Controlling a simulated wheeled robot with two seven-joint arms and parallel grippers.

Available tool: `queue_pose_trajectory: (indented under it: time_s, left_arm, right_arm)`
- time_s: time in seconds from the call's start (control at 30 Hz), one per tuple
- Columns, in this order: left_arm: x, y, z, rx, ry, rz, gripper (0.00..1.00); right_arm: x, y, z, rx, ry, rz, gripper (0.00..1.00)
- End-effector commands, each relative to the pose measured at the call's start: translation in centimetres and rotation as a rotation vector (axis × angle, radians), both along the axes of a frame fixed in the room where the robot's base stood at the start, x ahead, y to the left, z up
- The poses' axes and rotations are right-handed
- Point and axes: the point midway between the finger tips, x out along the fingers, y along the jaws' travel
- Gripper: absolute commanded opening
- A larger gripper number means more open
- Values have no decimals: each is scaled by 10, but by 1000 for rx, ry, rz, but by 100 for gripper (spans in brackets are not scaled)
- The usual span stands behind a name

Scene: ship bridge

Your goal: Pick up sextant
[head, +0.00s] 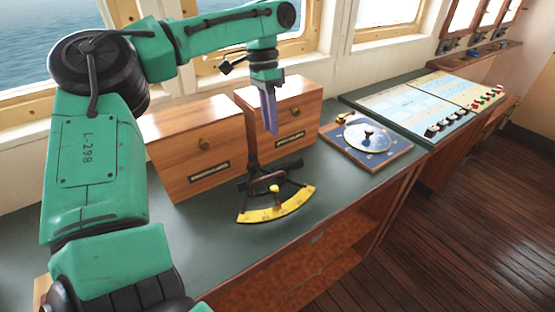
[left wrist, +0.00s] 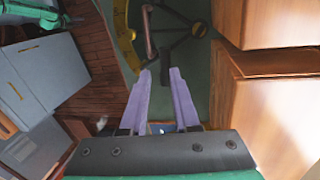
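The sextant (head: 276,213) lies on the green counter top, with a yellow curved arc toward the front edge and a dark frame behind it. In the left wrist view its dark frame (left wrist: 187,38) and part of its yellow arc show at the top. My left gripper (head: 273,130) points down above the counter, in front of the right-hand wooden box and above the sextant. Its two purple fingers (left wrist: 162,72) are apart with nothing between them. A dark part of the sextant shows just beyond the fingertips. My right gripper is not visible.
Two wooden boxes with knobs, a left one (head: 190,160) and a right one (head: 299,95), stand close behind the sextant. A square board with a round dial (head: 368,139) lies to the right. A control panel (head: 410,100) is farther right. The counter's front edge is near the sextant.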

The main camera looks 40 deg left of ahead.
Motion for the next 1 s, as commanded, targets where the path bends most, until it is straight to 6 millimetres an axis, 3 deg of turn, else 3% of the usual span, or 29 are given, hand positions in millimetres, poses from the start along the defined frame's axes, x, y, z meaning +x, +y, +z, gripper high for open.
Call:
queue_pose_trajectory:
  time_s: [0.33, 0.47, 0.67, 0.8, 0.97, 1.0]
  left_arm:
    - [-8, -16, -75, 4, 6, -7, 30]
    - [-9, -19, -90, 5, 4, -4, 30]
    - [-16, -28, -124, 4, 6, -5, 30]
    - [-17, -30, -139, 5, 2, -4, 30]
    - [-16, -30, -139, 5, 1, -3, 30]
    - [-16, -30, -139, 5, 1, -3, 14]
  right_arm:
    - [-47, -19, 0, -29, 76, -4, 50]
    - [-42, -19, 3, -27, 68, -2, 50]
    - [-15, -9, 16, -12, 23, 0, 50]
    - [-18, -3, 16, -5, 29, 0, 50]
    - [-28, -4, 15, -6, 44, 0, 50]
    - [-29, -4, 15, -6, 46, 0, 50]
